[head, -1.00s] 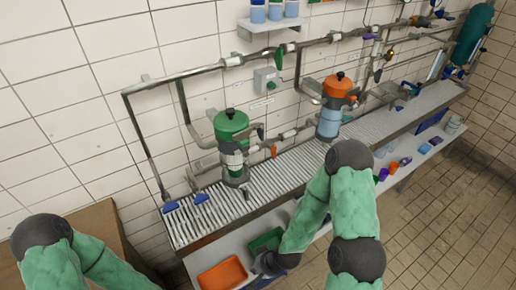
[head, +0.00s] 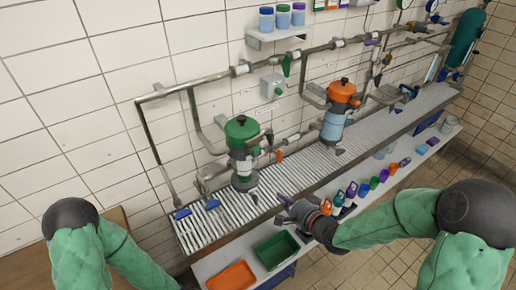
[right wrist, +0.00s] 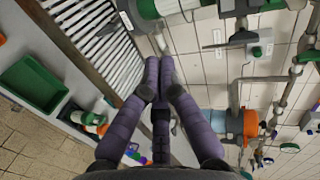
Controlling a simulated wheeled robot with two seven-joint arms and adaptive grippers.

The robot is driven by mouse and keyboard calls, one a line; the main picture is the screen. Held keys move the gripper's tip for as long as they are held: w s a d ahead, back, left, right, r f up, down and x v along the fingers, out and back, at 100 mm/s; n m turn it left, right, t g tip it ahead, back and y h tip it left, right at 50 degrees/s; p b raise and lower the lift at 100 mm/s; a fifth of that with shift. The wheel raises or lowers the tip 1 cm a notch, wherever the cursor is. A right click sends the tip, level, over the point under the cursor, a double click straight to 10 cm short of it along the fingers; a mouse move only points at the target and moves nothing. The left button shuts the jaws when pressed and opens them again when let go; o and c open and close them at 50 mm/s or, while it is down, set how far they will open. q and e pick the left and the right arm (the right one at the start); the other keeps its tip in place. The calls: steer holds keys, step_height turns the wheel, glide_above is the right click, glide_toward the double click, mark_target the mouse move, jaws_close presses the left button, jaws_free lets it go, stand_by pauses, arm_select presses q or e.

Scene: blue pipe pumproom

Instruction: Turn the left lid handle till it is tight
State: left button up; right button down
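The left canister has a green lid (head: 241,131) with a black knob handle (head: 241,119) on top. It stands upright on the ribbed bench against the tiled wall. My right gripper (head: 282,200) is in front of the bench edge, below and right of this canister, and apart from it. In the right wrist view its purple-grey fingers (right wrist: 159,66) converge with their tips together, and nothing shows between them. Parts of the green canister (right wrist: 145,9) show at the top of that view. My left arm shows at lower left in the head view, but its gripper is out of view.
A second canister with an orange lid (head: 341,91) stands to the right. Pipes (head: 190,83) run along the wall behind. A green tray (head: 278,250), an orange tray (head: 232,277) and several small bottles lie on the lower shelf. The ribbed bench's left front is mostly clear.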

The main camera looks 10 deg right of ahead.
mark_target(250, 145)
step_height(250, 145, up, 13)
steer(key=s+m+t+y, duration=0.1)
steer(key=s+t+y, duration=0.1)
steer(key=t+y, duration=0.1)
steer(key=b+x, duration=0.1)
steer(key=x, duration=1.2)
steer(key=shift+w+a+r, duration=0.1)
steer(key=shift+w+a, duration=0.05)
steer(key=shift+w, duration=0.25)
steer(key=shift+a, duration=0.1)
steer(key=shift+w+a+r, duration=0.1)
steer(key=shift+w+a, duration=0.1)
steer(key=shift+a, duration=0.1)
steer(key=shift+d, duration=0.1)
